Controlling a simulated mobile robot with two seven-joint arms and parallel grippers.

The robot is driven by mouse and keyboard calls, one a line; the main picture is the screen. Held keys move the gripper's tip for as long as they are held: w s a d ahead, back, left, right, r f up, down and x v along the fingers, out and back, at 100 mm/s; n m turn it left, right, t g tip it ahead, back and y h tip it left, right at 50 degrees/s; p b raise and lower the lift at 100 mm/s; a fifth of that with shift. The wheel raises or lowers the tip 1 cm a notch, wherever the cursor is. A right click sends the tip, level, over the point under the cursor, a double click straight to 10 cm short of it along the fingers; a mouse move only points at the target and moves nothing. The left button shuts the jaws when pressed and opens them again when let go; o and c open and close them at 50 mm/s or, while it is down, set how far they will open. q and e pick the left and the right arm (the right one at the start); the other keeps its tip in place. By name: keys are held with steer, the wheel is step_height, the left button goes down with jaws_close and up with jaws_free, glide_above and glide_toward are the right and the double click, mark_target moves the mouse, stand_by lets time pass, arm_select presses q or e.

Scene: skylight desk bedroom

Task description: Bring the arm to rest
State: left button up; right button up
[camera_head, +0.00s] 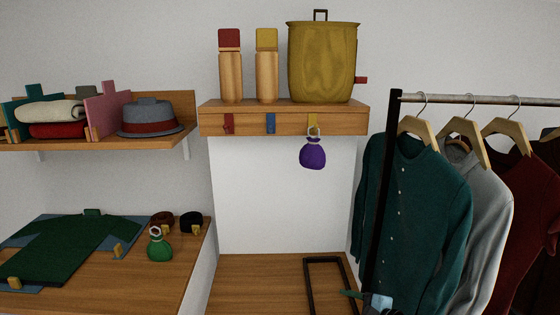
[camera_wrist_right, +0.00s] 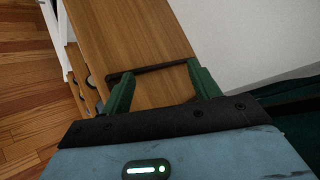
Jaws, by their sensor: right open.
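My right gripper (camera_head: 352,294) shows at the bottom of the head view, low in front of the clothes rail. In the right wrist view its two green fingers (camera_wrist_right: 163,82) are spread apart, with nothing held between them. Beyond the fingertips lies a wooden surface (camera_wrist_right: 130,35) with a dark bar (camera_wrist_right: 150,69) across it. In the head view a dark rectangular frame (camera_head: 308,275) is on the lower wooden surface (camera_head: 250,285), just left of the gripper. My left gripper is in neither view.
A purple pouch (camera_head: 313,155) hangs from the yellow hook under the middle shelf (camera_head: 290,120). Shirts (camera_head: 415,200) hang from the rail at right, close behind my right gripper. A green pouch (camera_head: 159,247) stands on the left desk (camera_head: 180,265). The lower surface's left part is clear.

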steer(key=s+d+f+n+h, duration=0.3)
steer(key=s+f+n, duration=0.5)
steer(key=s+f, duration=0.85)
steer(key=s+f+n+h, duration=0.1)
steer(key=s+n, duration=0.4)
steer(key=s, duration=0.6)
steer(key=s+d+f+n+g+h, duration=0.1)
steer(key=s+n+h, duration=0.2)
steer(key=s+n, duration=0.3)
steer(key=s, duration=0.5)
steer(key=shift+f, duration=0.35)
